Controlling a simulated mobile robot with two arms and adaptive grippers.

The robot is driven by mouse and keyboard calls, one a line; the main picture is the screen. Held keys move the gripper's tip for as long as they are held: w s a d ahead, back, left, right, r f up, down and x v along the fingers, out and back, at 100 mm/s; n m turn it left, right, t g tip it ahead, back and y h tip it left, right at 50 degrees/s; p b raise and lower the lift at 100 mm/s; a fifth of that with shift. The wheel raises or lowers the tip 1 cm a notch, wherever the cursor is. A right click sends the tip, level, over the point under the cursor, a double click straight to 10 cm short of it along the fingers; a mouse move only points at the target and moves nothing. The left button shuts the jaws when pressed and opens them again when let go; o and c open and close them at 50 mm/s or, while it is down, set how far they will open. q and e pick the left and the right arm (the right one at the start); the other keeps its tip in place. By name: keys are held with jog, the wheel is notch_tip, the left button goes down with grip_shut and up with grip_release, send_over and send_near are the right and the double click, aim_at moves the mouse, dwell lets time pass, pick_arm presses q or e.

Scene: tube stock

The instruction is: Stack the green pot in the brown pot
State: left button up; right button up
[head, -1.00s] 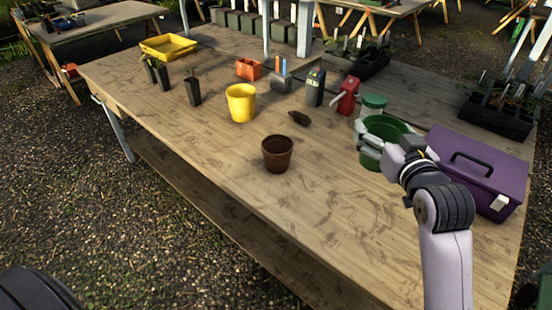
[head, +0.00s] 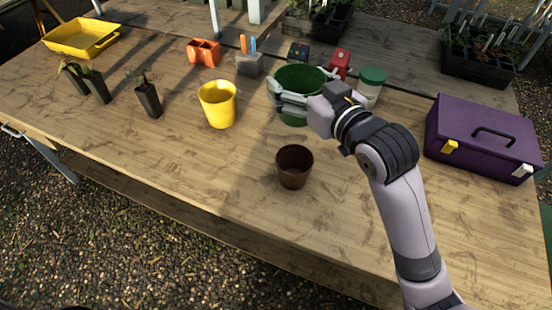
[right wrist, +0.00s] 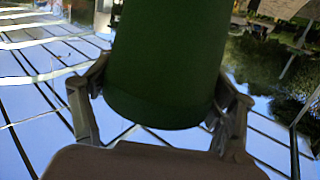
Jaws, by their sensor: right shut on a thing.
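The green pot (head: 297,78) is round and wide-mouthed, with its opening facing up. My right gripper (head: 288,103) is shut on it, with its fingers around the pot's side. In the right wrist view the pot's green wall (right wrist: 165,75) fills the space between the two fingers (right wrist: 160,105). The pot appears held above the table, behind the brown pot in the head view. The brown pot (head: 294,170) stands upright and looks empty on the bare table, below the green pot in the picture. My left gripper is not in view.
A yellow pot (head: 218,105) stands left of the brown pot. A purple toolbox (head: 480,140) is at the right. A green-lidded jar (head: 371,84) and a red item (head: 340,62) stand close behind my right gripper. The table (head: 210,175) around the brown pot is clear.

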jog(key=f, duration=0.6)
jog(key=shift+s+d+f, duration=0.25)
jog(key=shift+d+f, duration=0.05)
jog(key=shift+d, duration=0.05)
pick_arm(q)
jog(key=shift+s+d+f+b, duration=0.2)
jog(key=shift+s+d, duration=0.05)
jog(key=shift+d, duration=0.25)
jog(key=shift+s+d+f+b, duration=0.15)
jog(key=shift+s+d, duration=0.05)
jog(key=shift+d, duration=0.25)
pick_arm(e)
notch_tip(320, 180, down, 13)
jog(key=shift+w+a, duration=0.1)
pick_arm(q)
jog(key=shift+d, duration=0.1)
pick_arm(e)
jog(key=shift+f, duration=0.1)
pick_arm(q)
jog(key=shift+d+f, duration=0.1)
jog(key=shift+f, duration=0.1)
pick_arm(e)
jog(key=shift+f, duration=0.35)
jog(key=shift+f, duration=0.15)
jog(key=o, duration=1.1)
jog(key=shift+o, duration=0.2)
